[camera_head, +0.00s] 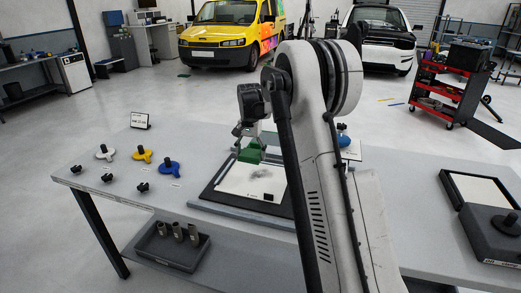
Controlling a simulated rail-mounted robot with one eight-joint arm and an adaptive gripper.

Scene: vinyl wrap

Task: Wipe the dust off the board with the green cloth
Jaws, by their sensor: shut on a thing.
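The board (238,187) is a white panel in a dark frame on the table, with a grey dust smudge (264,173) near its middle right. My gripper (247,142) is over the far part of the board, pointing down. It is shut on the green cloth (250,154), which hangs at its fingertips at or just above the board's far edge. I cannot tell whether the cloth touches the board.
Several white, yellow and blue knobbed tools (142,154) and black knobs stand at the table's left. A small sign (140,120) is at the back left. A blue-topped object (343,136) is behind my arm. A black-framed tray (477,187) lies at the right.

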